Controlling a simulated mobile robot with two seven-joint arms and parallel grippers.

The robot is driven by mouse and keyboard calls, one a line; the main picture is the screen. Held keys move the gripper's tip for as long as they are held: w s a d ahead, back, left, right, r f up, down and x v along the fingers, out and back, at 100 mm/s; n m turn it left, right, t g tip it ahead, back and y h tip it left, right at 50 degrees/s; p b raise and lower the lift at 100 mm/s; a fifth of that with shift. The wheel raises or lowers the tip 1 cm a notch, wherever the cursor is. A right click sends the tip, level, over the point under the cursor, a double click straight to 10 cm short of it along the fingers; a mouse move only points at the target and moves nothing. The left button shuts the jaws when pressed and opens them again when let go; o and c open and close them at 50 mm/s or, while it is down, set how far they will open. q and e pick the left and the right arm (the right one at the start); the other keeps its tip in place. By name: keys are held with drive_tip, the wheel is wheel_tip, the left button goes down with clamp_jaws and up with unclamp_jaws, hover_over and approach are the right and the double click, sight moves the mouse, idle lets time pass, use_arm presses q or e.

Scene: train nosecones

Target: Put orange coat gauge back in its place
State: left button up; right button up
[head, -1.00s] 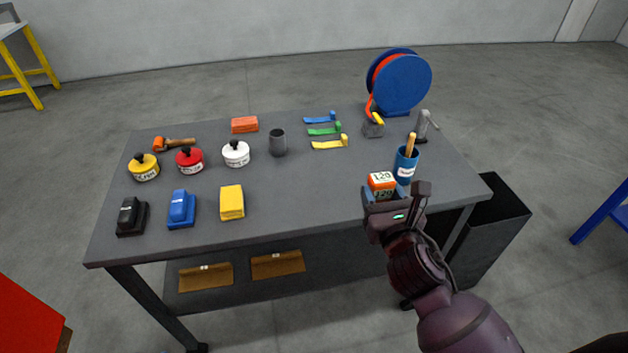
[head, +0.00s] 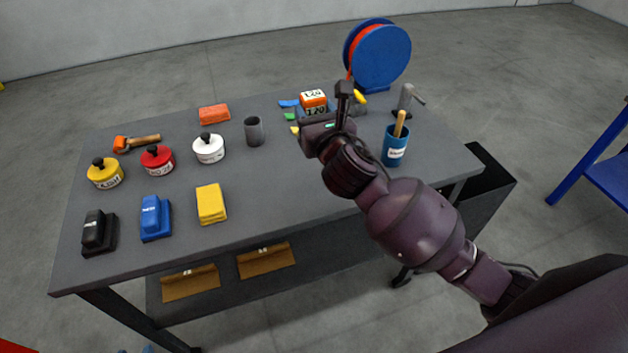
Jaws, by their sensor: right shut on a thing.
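The orange coat gauge (head: 314,98), a small orange block with "120" on its white top and on its front face, is in my right gripper (head: 322,112). My right gripper is shut on it over the back right part of the table. The gauge and gripper hide most of the blue, green and yellow strips behind them. I cannot tell how high the gauge is above the tabletop. My left gripper is not in view.
On the grey table (head: 290,180) stand a blue cup (head: 394,152), a dark cup (head: 253,131), a blue hose reel (head: 384,58), an orange block (head: 214,114), a yellow block (head: 211,204) and several lidded pots. The front middle of the tabletop is clear.

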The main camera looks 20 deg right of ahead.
wheel_tip(320, 180, down, 13)
drive_tip(key=b, duration=0.3)
drive_tip(key=shift+f+b, duration=0.15)
drive_tip(key=shift+b, duration=0.15)
wheel_tip(320, 180, down, 4)
drive_tip(key=shift+f+b, duration=0.1)
drive_tip(key=shift+b, duration=0.7)
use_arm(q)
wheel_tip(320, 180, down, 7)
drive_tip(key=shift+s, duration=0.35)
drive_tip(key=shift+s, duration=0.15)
use_arm(e)
drive_tip(key=shift+f, duration=0.15)
drive_tip(key=o, duration=1.1)
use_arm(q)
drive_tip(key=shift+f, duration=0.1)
